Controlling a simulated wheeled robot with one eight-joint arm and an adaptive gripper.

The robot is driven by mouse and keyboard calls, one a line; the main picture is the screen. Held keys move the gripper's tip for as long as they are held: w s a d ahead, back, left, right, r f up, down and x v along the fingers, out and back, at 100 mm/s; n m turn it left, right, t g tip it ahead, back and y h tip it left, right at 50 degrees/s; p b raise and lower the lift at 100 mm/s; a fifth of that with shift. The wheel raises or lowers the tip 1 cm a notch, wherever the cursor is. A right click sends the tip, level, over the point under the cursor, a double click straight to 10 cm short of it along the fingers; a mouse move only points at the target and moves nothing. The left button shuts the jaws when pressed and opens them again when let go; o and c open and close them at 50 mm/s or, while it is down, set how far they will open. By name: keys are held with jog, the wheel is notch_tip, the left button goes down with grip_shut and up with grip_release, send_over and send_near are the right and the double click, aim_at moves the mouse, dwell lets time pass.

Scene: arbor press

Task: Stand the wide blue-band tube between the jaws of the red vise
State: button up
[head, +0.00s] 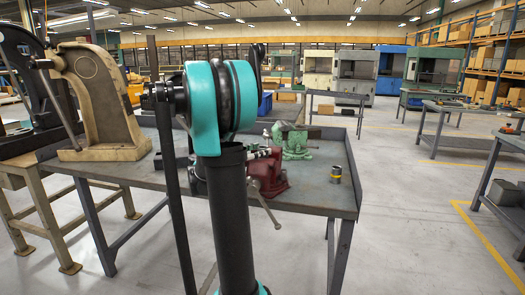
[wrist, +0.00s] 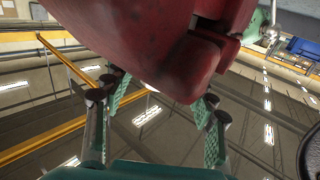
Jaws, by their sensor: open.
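The red vise (head: 270,174) stands on the grey workbench in the head view, partly hidden behind my arm. In the wrist view, a large red body, apparently the same vise (wrist: 145,40), fills the top middle, very close. My gripper (wrist: 158,92) is open, with its two teal-padded fingers apart on either side below the red body. No tube shows between the fingers. I cannot make out a blue-band tube; the vise jaws are mostly hidden.
A green vise (head: 292,140) stands behind the red one. A beige arbor press (head: 97,100) stands at the left. The workbench (head: 318,197) has bare room at its front right and a raised right edge. The vise's handle slants down past the bench's front edge.

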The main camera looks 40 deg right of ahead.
jog(key=a, duration=1)
jog(key=shift+s, duration=0.25)
